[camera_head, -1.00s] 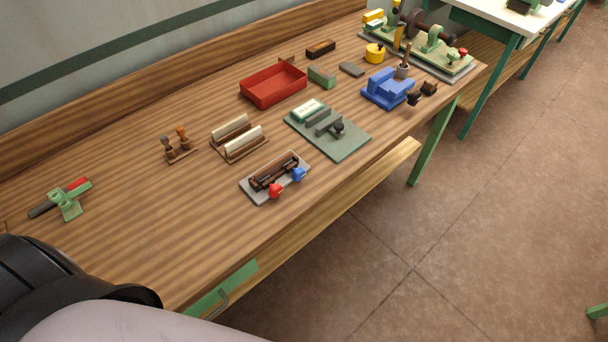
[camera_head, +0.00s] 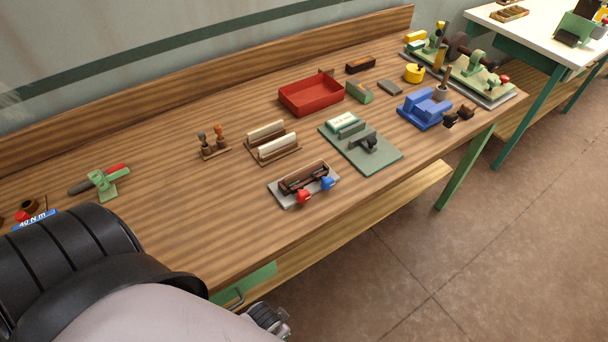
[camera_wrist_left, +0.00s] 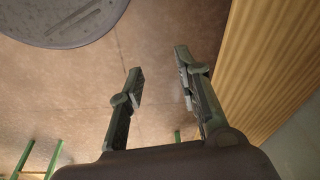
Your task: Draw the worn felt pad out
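I cannot make out a worn felt pad for certain. A grey-based fixture (camera_head: 287,198) with a dark brown slotted holder, a red knob (camera_head: 303,197) and a blue knob (camera_head: 327,183) sits near the bench's front edge. Behind it a wooden rack (camera_head: 288,156) holds two cream strips, possibly felt (camera_head: 265,132). A green plate (camera_head: 385,163) to the right carries a pale block and a dark clamp. My left gripper (camera_wrist_left: 160,68) is open and empty in the left wrist view, over the floor beside a wooden edge.
The bench (camera_head: 215,190) also holds a red tray (camera_head: 312,97), a blue vise-like block (camera_head: 424,110), a green tool (camera_head: 106,184), two small handled tools (camera_head: 212,147) and a green machine (camera_head: 475,72). Floor (camera_head: 450,220) in front is clear. A white table (camera_head: 535,25) stands at the right.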

